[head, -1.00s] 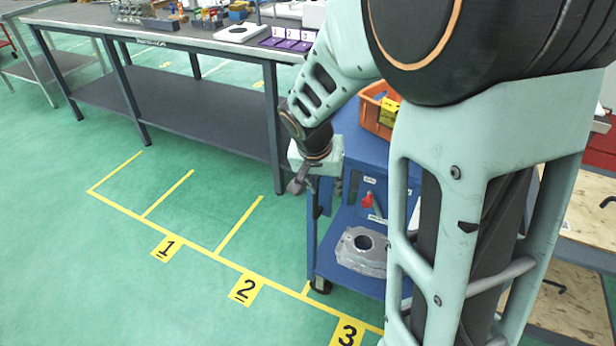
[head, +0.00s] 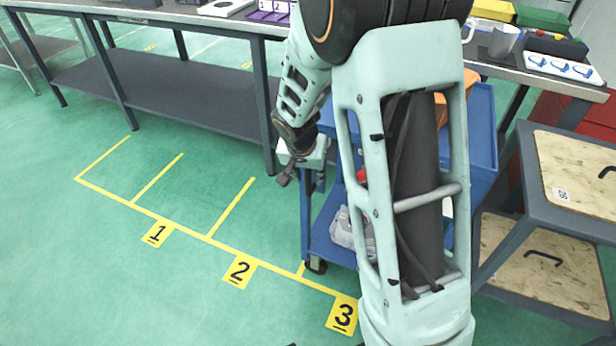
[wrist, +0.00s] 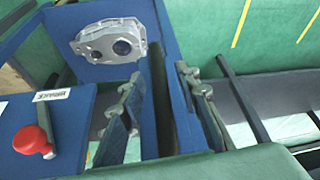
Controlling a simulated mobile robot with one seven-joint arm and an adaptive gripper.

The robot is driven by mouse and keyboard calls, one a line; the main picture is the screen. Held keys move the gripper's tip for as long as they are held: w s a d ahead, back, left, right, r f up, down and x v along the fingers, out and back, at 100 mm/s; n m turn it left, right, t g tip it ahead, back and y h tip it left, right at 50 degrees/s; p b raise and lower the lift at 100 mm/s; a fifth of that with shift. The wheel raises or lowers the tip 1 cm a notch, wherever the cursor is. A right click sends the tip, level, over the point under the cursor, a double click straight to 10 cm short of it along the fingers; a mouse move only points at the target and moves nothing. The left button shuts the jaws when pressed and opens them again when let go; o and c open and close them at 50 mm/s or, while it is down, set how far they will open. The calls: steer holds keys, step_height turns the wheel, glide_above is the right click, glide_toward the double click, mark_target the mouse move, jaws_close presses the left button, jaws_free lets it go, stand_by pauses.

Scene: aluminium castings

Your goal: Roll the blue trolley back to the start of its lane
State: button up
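The blue trolley (head: 483,138) stands at lane 3, partly hidden behind my arm. Its near left caster is just right of the yellow line between lanes 2 and 3. A grey casting (head: 343,230) lies on its lower shelf; the wrist view shows the casting (wrist: 110,40) too. My gripper (head: 303,175) is at the trolley's left side, pointing down. In the wrist view its fingers (wrist: 162,85) look spread, one on each side of a dark upright edge of the trolley. Contact with that edge is not clear. A red knob (wrist: 28,139) sits beside a label at left.
Yellow lane lines with number plates 1 (head: 157,234), 2 (head: 239,271) and 3 (head: 342,315) mark the green floor. A long workbench (head: 150,105) stands behind. A wood-topped cart (head: 575,170) is close on the right. The floor at left is clear.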

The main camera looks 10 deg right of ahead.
steer(key=shift+c, duration=0.4)
jaws_close()
